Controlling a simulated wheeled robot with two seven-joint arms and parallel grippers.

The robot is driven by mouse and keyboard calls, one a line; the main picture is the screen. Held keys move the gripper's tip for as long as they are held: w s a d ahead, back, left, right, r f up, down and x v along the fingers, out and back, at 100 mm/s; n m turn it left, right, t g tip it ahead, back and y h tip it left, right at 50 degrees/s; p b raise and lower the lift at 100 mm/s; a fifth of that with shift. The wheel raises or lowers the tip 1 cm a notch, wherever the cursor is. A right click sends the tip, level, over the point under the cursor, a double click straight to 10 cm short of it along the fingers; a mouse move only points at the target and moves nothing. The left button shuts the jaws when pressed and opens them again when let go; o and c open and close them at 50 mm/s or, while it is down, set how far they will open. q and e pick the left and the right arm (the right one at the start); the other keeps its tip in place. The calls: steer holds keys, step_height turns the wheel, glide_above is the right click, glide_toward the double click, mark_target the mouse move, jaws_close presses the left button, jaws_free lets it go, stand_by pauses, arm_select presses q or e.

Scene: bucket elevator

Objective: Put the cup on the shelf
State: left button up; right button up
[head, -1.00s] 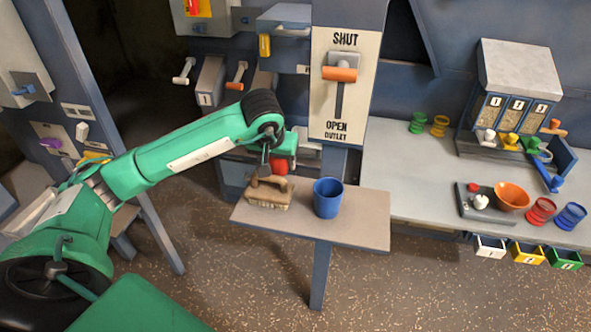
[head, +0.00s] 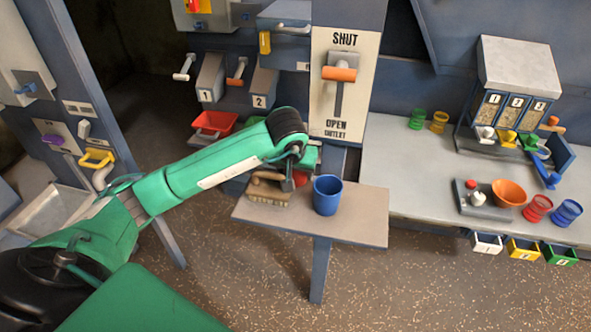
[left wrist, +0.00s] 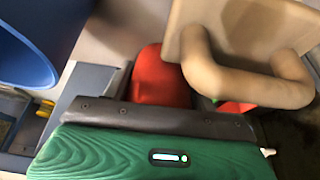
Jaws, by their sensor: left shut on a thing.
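My left gripper (head: 292,180) is low over the shelf (head: 345,228), between a brush and a blue cup. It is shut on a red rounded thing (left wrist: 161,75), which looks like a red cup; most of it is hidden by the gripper. I cannot tell whether it touches the shelf. The blue cup (head: 327,196) stands upright on the shelf, just right of the gripper; its side also shows at the upper left of the left wrist view (left wrist: 30,45). My right gripper is not in view.
The wooden-handled brush (head: 268,197) lies on the shelf close left of the gripper; its handle loops near the red thing in the left wrist view (left wrist: 255,85). The SHUT/OPEN lever panel (head: 345,85) rises behind. The shelf's right part is clear.

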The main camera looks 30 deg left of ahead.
arm_select(q)
steer(key=shift+f, duration=0.1)
steer(key=o, duration=1)
steer(key=shift+c, duration=0.2)
